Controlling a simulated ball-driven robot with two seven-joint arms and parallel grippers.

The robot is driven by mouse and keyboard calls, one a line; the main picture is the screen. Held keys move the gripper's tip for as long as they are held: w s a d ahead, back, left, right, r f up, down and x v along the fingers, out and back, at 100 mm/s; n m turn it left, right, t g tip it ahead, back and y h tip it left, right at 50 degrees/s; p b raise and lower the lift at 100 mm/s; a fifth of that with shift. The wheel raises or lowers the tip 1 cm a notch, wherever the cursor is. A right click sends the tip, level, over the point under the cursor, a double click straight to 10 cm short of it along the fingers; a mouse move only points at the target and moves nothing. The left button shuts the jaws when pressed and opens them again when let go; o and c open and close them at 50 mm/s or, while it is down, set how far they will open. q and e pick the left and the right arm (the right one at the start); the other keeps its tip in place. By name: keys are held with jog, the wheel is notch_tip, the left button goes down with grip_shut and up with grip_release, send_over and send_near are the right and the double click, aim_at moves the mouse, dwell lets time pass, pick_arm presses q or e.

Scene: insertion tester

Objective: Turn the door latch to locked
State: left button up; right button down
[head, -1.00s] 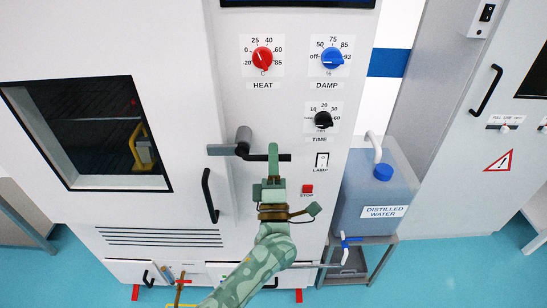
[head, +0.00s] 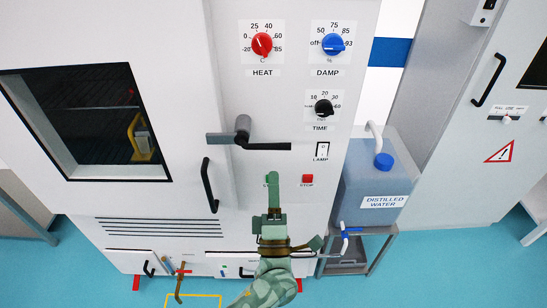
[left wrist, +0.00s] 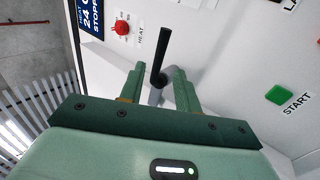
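The door latch (head: 262,146) has a grey hub and a black lever that lies level, pointing right from the hub, across the seam at the door's right edge. My left gripper (head: 273,176) is below the lever in the head view, apart from it, and covers part of the green START button. In the left wrist view, the latch lever (left wrist: 161,55) shows beyond and between the two green fingers of my left gripper (left wrist: 160,80). The fingers are spread with nothing held. My right gripper is in neither view.
A black door handle (head: 209,186) stands out left of my left gripper. A distilled water tank (head: 370,190) stands to the right.

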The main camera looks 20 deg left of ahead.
pick_arm(q)
jog(key=v, duration=0.7)
jog(key=shift+s+b, duration=0.25)
jog(key=shift+b, duration=0.15)
jog(key=shift+f, duration=0.2)
jog(key=s+f+m+g+h, duration=0.35)
jog(key=f+m, duration=0.25)
jog(key=f, duration=0.5)
jog(key=s+f+m+g+h, duration=0.35)
jog(key=f+m, duration=0.35)
jog(key=f, duration=0.4)
jog(key=s+f+m+g+h, duration=0.35)
jog(key=f+m, duration=0.25)
jog(key=f, duration=0.4)
jog(key=s+a+f+m+g+y, duration=0.1)
jog(key=s+a+f+g, duration=0.3)
jog(key=s, duration=0.6)
jog(key=s+a+f+m+g+y, duration=0.1)
jog(key=s+a+f+m+g, duration=0.2)
jog(key=s+a+f, duration=0.3)
jog(key=s+a+f+m+g+y, duration=0.1)
jog(key=s+a+f+g, duration=0.4)
jog(key=s, duration=0.9)
jog(key=shift+f+m+g, duration=0.45)
jog(key=shift+f+m, duration=0.15)
jog(key=shift+f, duration=0.15)
jog(key=shift+s+a, duration=0.1)
jog(key=shift+a, duration=0.05)
